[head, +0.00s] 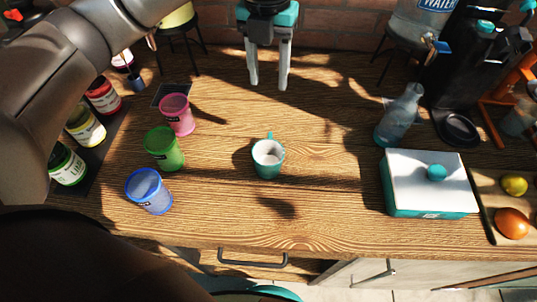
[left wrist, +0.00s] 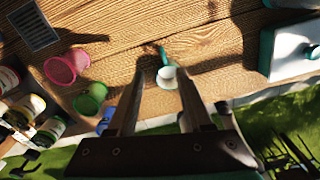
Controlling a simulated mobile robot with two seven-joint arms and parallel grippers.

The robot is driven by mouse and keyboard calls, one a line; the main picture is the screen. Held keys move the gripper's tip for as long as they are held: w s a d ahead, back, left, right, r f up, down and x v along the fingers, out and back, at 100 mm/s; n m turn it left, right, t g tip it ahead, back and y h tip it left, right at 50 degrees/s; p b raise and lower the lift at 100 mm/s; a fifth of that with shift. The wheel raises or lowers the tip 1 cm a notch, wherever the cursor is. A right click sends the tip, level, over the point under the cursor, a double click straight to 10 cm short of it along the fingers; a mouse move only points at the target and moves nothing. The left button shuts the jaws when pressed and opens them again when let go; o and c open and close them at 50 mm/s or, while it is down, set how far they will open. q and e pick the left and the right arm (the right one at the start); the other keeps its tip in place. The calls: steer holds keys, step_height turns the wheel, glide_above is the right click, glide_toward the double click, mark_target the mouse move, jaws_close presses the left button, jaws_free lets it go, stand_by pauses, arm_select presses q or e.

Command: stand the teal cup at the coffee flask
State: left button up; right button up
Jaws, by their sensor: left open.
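The teal cup (head: 268,160) stands upright and looks empty on the middle of the wooden table, its handle toward the back. It also shows in the left wrist view (left wrist: 167,76), between and beyond the fingers. My left gripper (head: 269,86) is open and empty, fingers pointing down, behind the cup and apart from it. It also shows in the left wrist view (left wrist: 160,78). My right gripper is not in view.
Pink (head: 177,115), green (head: 164,149) and blue (head: 149,191) cups stand left of the teal cup. A glass bottle (head: 399,118) and a white-lidded teal box (head: 428,181) stand right. A round black dish (head: 458,129) lies before the black vessel. The table around the teal cup is clear.

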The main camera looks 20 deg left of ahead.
arm_select(q)
glide_above(268, 144)
steer(key=w+a, duration=0.1)
steer(key=w, duration=0.3)
step_height(268, 144, down, 10)
steer(key=f, duration=0.4)
steer(key=shift+s+d, duration=0.1)
steer(key=shift+s, duration=0.1)
steer(key=shift+f, duration=0.65)
steer(key=shift+c, duration=0.2)
jaws_close()
